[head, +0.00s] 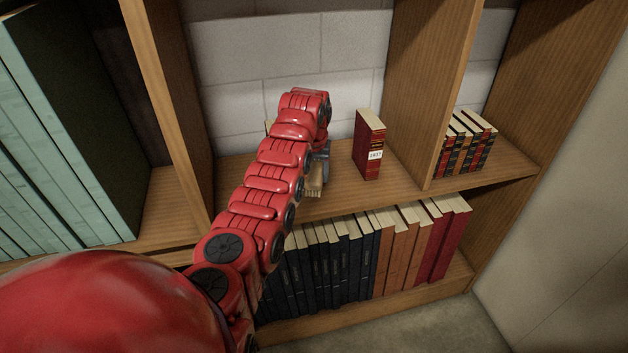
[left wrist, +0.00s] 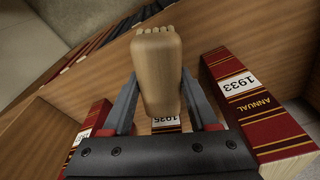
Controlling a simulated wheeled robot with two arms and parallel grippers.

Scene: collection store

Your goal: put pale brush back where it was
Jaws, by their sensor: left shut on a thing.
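In the head view the brush (head: 315,180) shows only in part below my left gripper (head: 322,160), at the front of the middle shelf (head: 400,192). My arm hides much of that spot, and I cannot tell whether the brush touches the shelf. My right gripper is not in view.
A red labelled book (head: 369,145) stands right of my gripper. The left wrist view shows red annuals on both sides, one marked 1933 (left wrist: 255,105), and one marked 1935 (left wrist: 166,123) behind the brush. An upright divider (head: 430,90) stands farther right.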

